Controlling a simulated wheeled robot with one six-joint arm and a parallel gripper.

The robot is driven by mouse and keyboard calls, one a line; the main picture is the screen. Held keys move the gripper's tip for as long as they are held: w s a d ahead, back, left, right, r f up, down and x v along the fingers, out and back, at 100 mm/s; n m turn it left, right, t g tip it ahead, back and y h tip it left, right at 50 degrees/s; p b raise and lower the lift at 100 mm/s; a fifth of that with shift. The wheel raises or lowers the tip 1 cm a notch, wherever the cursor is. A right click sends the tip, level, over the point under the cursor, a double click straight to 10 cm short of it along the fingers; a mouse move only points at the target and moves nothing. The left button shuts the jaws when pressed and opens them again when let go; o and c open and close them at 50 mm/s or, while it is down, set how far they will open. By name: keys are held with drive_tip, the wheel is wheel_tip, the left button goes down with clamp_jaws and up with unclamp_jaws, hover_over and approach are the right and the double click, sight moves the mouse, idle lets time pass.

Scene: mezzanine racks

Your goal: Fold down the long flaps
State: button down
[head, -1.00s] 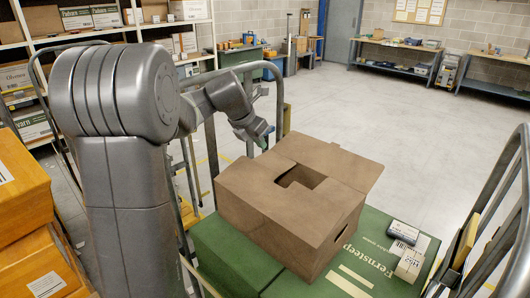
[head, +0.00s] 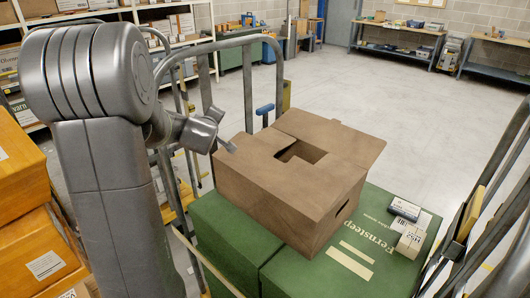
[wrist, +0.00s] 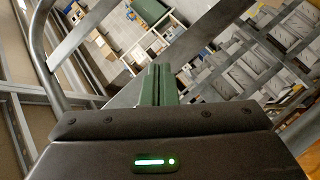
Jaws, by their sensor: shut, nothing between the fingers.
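A brown cardboard box (head: 262,197) stands on green boxes. In the head view, top flaps (head: 250,163) lie inward around a small dark opening (head: 301,152). One flap (head: 362,147) reaches out past the box's right side. A hand hole shows in the right wall. My gripper (head: 233,148) is at the box's upper left edge in the head view, with its fingers barely visible; I cannot tell whether it touches. In the wrist view its green fingers (wrist: 157,85) are together with nothing between them. The box is not in the wrist view.
The green boxes (head: 226,240) rest on a cart with grey tube rails (head: 497,170) at both ends. Small white cartons (head: 411,241) lie right of the brown box. Orange boxes (head: 35,235) stand at left. Open floor (head: 400,110) lies beyond.

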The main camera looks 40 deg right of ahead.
drive_tip(key=s+a+f+m+g+h+b, duration=0.1)
drive_tip(key=s+f+m+g+h, duration=0.1)
drive_tip(key=s+m+g+h, duration=0.5)
drive_tip(key=s+f+m+g+h+b, duration=0.1)
drive_tip(key=s+f+m+g+h, duration=0.15)
drive_tip(key=s+m, duration=0.85)
drive_tip(key=r+m+p, duration=0.1)
drive_tip(key=m+p, duration=0.1)
hover_over(265, 154)
drive_tip(key=a, duration=0.2)
drive_tip(key=shift+s+d, duration=0.15)
drive_tip(key=shift+d, duration=0.1)
drive_tip(key=shift+d+f+p, duration=0.15)
drive_tip(key=shift+d+f, duration=0.1)
drive_tip(key=shift+f, duration=0.25)
drive_tip(key=shift+d+f+p, duration=0.15)
drive_tip(key=shift+d+f, duration=0.1)
drive_tip(key=shift+f, duration=0.25)
drive_tip(key=shift+d+f, duration=0.25)
drive_tip(key=shift+f, duration=0.7)
